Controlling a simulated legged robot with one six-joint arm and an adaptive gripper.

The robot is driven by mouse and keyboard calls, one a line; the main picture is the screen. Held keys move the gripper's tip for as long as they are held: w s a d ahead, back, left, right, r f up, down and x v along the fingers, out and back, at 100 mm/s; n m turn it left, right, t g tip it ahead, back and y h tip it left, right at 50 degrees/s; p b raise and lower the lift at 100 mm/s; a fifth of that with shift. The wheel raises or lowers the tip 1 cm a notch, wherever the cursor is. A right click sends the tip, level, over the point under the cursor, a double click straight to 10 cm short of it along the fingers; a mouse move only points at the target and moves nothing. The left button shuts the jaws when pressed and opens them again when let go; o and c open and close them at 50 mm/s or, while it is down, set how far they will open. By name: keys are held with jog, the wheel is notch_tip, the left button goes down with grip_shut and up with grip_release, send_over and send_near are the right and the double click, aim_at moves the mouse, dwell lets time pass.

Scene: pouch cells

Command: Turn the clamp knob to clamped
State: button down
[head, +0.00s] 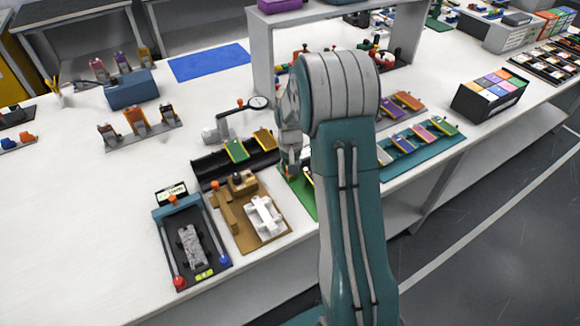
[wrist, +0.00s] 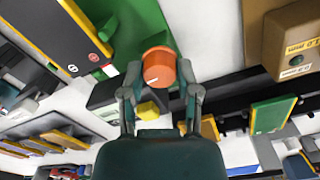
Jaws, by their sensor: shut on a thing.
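The clamp knob (wrist: 160,67) is orange with a short white mark on its near face. It sits at the edge of a green board (wrist: 150,25) in the wrist view. My gripper (wrist: 159,90) has one finger on each side of the knob and is shut on it. A dark plate with a yellow edge (wrist: 60,25) lies left of the knob, with a red dot and a white dot near its corner. In the head view my arm hides the knob and most of the green board (head: 308,203). I cannot read the knob's setting.
A brown fixture with a white part (head: 264,218) and a black tray with a grey block (head: 190,245) stand left of the board. A black rail (head: 209,165) lies behind. A teal rack (head: 428,154) is to the right.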

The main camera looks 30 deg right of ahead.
jog(key=shift+s+f, duration=0.1)
jog(key=shift+s, duration=0.05)
jog(key=shift+c, duration=1.6)
grip_release()
jog(key=shift+r, duration=0.2)
jog(key=shift+r, duration=0.35)
notch_tip(320, 180, up, 11)
